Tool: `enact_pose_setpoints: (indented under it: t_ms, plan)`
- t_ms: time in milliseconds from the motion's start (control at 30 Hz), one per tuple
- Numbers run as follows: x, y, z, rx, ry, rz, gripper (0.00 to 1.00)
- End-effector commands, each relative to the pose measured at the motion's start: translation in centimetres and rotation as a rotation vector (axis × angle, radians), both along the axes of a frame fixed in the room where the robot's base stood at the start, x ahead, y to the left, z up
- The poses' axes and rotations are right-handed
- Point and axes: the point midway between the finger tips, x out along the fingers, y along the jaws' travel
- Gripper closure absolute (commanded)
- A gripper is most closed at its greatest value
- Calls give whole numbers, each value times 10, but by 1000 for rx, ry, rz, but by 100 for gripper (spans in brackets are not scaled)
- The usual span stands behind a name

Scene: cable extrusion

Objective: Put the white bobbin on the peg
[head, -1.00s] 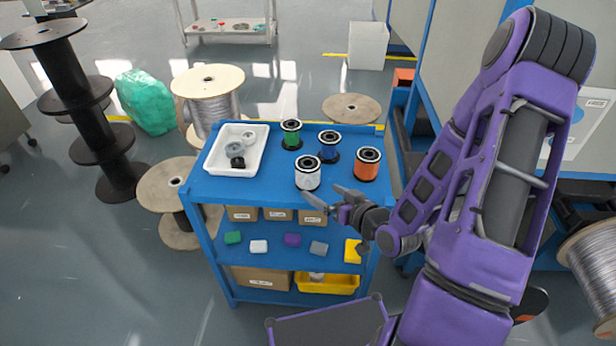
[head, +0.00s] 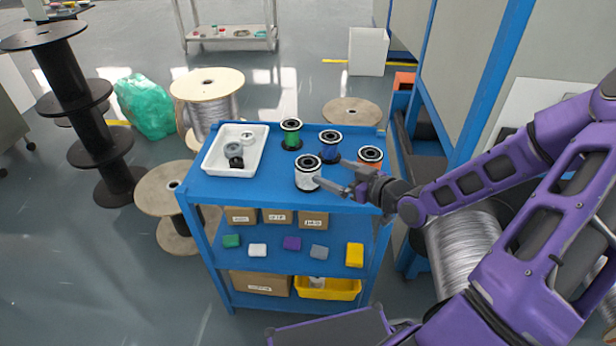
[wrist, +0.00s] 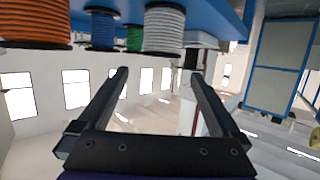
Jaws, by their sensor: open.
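The white bobbin (head: 308,174), with black end rims, stands upright at the front of the blue cart's top (head: 240,188). My gripper (head: 327,170) is open and empty, just right of the white bobbin, its fingers pointing left; one fingertip overlaps the bobbin's edge, and I cannot tell if it touches. In the wrist view the scene appears upside down: the white bobbin (wrist: 164,30) is at the top, beyond the open fingers (wrist: 159,74) and not between them. I cannot make out a peg in either view.
Green (head: 291,134), blue (head: 330,146) and orange (head: 369,158) bobbins stand close by; my gripper partly hides the blue and orange ones. A white tray (head: 213,160) with grey and black parts is at the left. The cart's front middle is clear.

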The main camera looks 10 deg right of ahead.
Motion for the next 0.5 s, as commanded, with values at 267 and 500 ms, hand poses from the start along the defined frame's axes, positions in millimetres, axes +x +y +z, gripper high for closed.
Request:
enact_pose_setpoints:
  t_ms: [267, 500]
  plan:
    - [41, 22, -15, 2, 0, 2, 0]
    - [54, 30, -23, 2, 0, 2, 0]
